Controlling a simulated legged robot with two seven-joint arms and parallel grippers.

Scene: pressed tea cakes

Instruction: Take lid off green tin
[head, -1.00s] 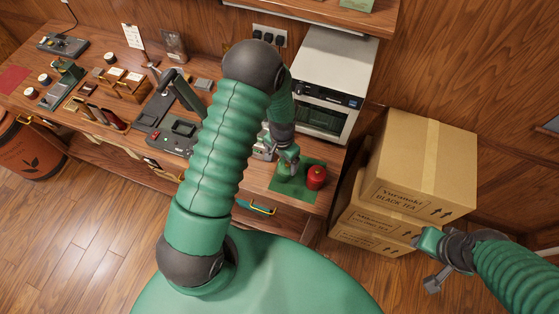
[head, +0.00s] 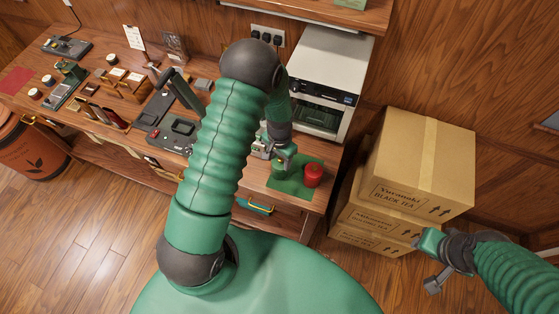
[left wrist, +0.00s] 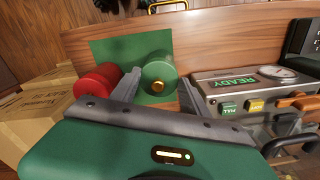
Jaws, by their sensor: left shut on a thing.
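The green tin (left wrist: 158,68) is a short green cylinder with a green lid (left wrist: 159,84) and a gold knob (left wrist: 157,87). In the left wrist view it is at the upper middle. My left gripper (left wrist: 159,94) has one finger on each side of it and is shut on the lid; where the lid's edge meets the tin is unclear. In the head view my left gripper (head: 281,165) is low over the green mat (head: 285,186), and the tin is mostly hidden behind it. My right gripper (head: 433,282) hangs at the lower right, away from the table; its jaws are unclear.
A red tin (head: 313,175) stands close by on the mat; it also shows in the left wrist view (left wrist: 98,82). A machine with a READY display (left wrist: 238,92) is on the tin's other side. A white oven (head: 325,75) stands behind, and cartons (head: 420,165) are stacked to the right.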

